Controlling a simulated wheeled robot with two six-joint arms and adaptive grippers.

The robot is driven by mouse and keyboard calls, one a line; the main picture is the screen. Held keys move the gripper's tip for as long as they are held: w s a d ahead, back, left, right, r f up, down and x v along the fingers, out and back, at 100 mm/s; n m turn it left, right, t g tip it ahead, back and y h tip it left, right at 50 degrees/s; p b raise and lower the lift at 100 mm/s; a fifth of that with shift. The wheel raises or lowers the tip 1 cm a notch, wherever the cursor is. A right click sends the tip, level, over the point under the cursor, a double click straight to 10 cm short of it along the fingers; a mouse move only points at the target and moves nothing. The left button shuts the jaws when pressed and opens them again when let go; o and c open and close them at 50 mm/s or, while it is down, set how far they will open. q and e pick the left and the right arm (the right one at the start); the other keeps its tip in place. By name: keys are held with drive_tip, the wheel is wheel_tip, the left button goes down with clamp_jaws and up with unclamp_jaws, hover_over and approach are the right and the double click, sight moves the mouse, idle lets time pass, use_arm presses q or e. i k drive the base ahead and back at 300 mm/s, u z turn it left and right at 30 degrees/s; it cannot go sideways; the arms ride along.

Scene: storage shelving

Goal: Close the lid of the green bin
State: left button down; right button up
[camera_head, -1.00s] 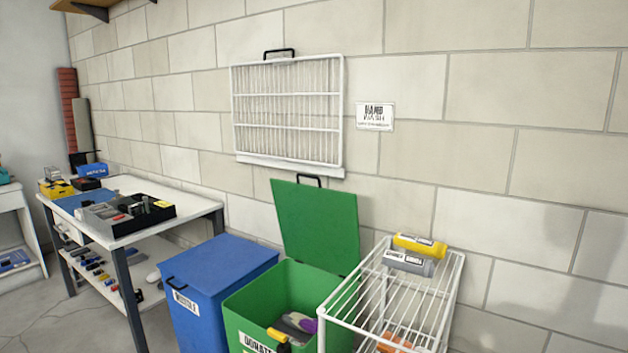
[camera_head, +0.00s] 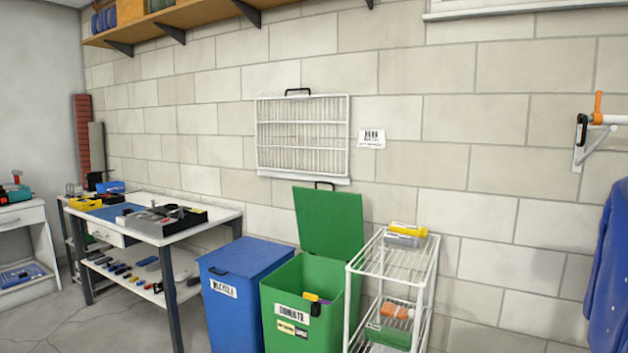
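The green bin (camera_head: 285,300) stands on the floor against the block wall, with a "DONATE" label on its front. Its green lid (camera_head: 329,222) is open, raised upright and leaning back near the wall, with a black handle (camera_head: 325,185) at its top edge. A yellow item (camera_head: 311,297) shows inside the bin, with something purple beside it. Neither of my grippers is in view.
A blue bin (camera_head: 240,260) with its lid shut stands directly left of the green bin. A white wire shelf rack (camera_head: 392,270) stands close on its right. A workbench (camera_head: 150,235) with tools is further left. Floor is visible at the lower left.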

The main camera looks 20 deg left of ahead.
sight(330, 222)
drive_tip(key=u, duration=0.8)
drive_tip(key=i, duration=1.5)
drive_tip(key=z, duration=0.35)
